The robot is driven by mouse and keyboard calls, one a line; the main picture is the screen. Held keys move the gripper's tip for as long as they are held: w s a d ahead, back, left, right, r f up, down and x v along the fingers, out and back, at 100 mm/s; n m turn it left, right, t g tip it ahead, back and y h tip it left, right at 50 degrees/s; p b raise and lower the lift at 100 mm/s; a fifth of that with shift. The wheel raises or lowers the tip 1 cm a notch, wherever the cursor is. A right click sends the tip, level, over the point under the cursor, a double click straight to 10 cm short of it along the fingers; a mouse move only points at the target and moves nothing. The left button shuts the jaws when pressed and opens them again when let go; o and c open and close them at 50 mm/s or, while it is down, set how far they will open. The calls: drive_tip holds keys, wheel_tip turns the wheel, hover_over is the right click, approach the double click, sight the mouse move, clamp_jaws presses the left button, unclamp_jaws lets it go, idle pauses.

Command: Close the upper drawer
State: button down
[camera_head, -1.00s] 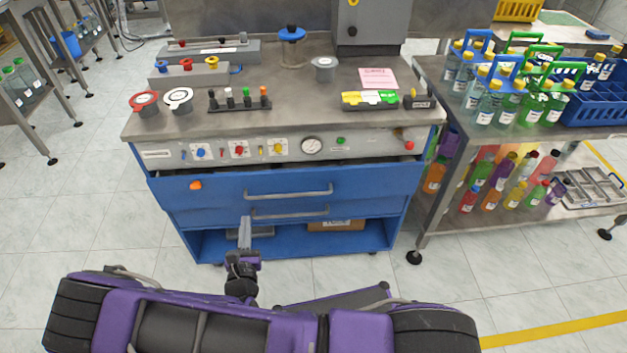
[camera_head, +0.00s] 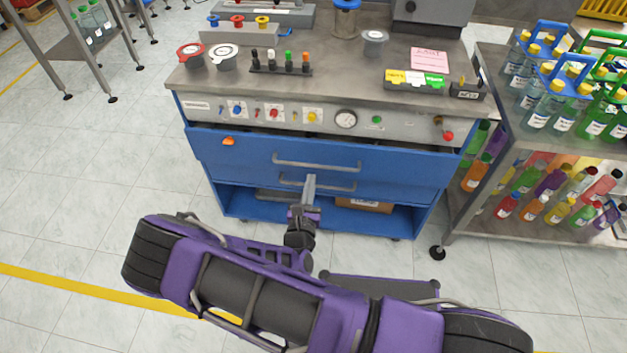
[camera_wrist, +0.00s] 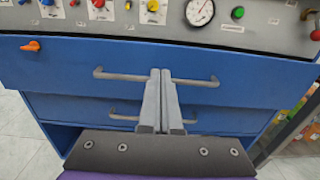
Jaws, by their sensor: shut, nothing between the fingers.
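The upper drawer (camera_head: 240,156) is a wide blue front under the grey control panel. It stands out a little, with a dark gap along its top edge. Its grey bar handle (camera_head: 345,167) runs across the middle, and an orange piece (camera_head: 228,141) sits at its upper left. In the wrist view, the drawer front (camera_wrist: 60,68) fills the middle. My gripper (camera_head: 311,177) is shut and empty in front of the drawers, just below the upper handle in the head view. In the wrist view, its fingertips (camera_wrist: 160,72) overlap the handle's middle; I cannot tell whether they touch.
A lower drawer handle (camera_head: 340,187) lies just below, partly behind my fingers. The open bottom shelf holds a cardboard box (camera_head: 363,204). A steel table (camera_head: 505,140) with bottles stands close on the right.

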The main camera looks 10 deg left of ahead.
sight(317, 144)
drive_tip(key=w+b, duration=0.1)
drive_tip(key=w, duration=1)
drive_tip(key=shift+w+d, duration=0.1)
drive_tip(key=shift+d, duration=0.1)
drive_tip(key=w, duration=0.4)
drive_tip(key=shift+w+d+b, duration=0.1)
drive_tip(key=shift+w+b, duration=0.05)
drive_tip(key=shift+b, duration=0.25)
drive_tip(key=shift+w+r, duration=0.2)
drive_tip(key=shift+r, duration=0.05)
